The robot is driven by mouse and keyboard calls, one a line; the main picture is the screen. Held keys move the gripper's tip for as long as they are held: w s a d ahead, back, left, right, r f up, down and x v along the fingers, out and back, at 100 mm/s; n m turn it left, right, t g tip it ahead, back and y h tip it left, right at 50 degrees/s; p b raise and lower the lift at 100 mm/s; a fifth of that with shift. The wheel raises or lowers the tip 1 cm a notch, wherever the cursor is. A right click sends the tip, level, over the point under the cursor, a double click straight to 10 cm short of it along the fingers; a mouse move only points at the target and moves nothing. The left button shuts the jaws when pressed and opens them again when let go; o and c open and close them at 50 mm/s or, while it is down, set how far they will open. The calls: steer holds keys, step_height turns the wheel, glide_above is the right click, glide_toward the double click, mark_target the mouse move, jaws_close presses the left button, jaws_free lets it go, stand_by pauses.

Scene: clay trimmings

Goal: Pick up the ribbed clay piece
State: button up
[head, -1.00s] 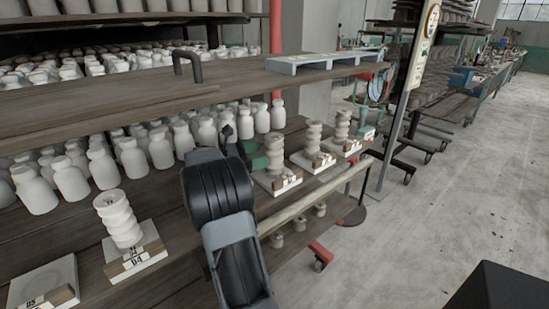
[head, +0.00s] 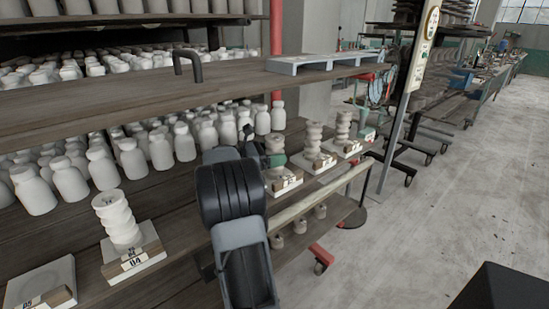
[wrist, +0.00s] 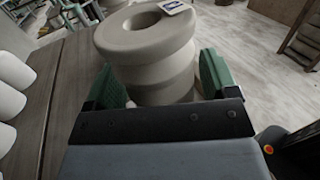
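The ribbed clay piece (wrist: 150,45) is a pale, round, grooved stack with a hole in its top, upright in the wrist view. In the head view the ribbed clay piece (head: 274,144) stands partly hidden behind my arm, above a labelled white base (head: 283,181). My gripper (wrist: 160,78) has green fingers, one on either side of the piece. The fingers are apart, with the piece between them; whether they touch it is hard to tell. In the head view my gripper (head: 268,157) is at the piece, largely hidden by the wrist.
Other ribbed pieces stand on labelled bases at left (head: 117,218) and farther right (head: 313,139). An empty base (head: 40,284) lies lower left. Many white bottles (head: 132,160) fill the shelf behind. An upper board (head: 120,100) runs above; open floor (head: 420,220) lies right.

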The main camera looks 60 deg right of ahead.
steer(key=c, duration=1)
steer(key=shift+c, duration=0.4)
steer(key=shift+r, duration=0.15)
